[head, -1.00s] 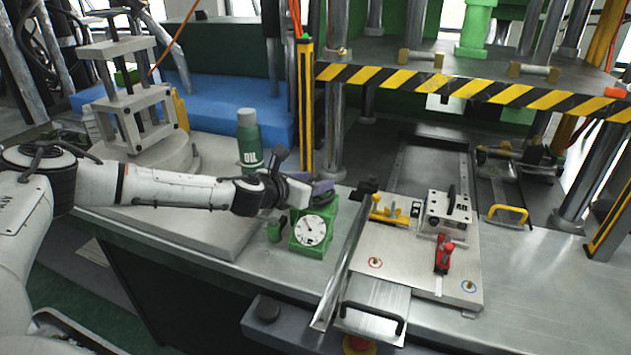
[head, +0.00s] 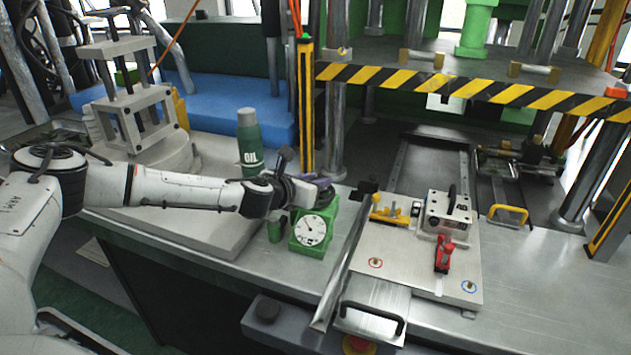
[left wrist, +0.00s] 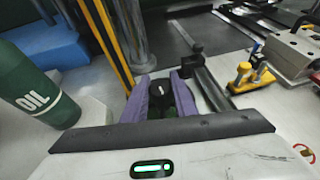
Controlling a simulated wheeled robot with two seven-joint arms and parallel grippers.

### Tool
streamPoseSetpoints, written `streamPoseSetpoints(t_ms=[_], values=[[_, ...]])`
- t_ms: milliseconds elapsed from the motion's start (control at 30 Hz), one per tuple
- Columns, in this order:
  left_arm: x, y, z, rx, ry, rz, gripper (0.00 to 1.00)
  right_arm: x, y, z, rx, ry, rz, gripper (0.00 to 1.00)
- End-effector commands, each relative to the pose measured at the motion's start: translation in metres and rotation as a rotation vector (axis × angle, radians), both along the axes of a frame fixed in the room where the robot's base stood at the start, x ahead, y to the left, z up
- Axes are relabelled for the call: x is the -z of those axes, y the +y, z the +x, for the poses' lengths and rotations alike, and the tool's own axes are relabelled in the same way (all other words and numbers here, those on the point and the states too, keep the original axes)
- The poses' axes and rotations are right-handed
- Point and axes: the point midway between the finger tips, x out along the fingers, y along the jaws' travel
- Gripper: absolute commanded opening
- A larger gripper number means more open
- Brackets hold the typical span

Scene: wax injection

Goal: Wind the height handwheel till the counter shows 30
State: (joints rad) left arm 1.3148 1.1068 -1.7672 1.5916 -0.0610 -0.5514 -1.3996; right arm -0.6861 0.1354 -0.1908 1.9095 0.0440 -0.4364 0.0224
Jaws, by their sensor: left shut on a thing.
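The green counter box (head: 306,242) stands on the bench and carries a round white dial (head: 310,230) with a dark pointer; its figures are too small to read. The dark height handwheel (head: 326,202) sits on top of the box, mostly hidden by my gripper in the head view. My left gripper (head: 318,190) reaches it from the left and is shut on it. In the left wrist view the purple fingers (left wrist: 160,95) stand on both sides of the black handwheel (left wrist: 160,84). My right gripper is not in view.
A green oil bottle (head: 250,145) stands close behind my left wrist. A striped press beam (head: 430,84) spans the back. The bench front at right is clear.

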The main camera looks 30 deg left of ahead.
Motion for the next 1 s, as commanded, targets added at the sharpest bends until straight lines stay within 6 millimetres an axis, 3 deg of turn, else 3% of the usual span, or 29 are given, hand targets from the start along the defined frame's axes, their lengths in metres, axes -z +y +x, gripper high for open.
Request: streamPoseSetpoints(t_ms=[1000], values=[[0.0024,-0.0019,-0.0004,-0.903,0.005,-0.003,0.03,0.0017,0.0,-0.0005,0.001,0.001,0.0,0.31]])
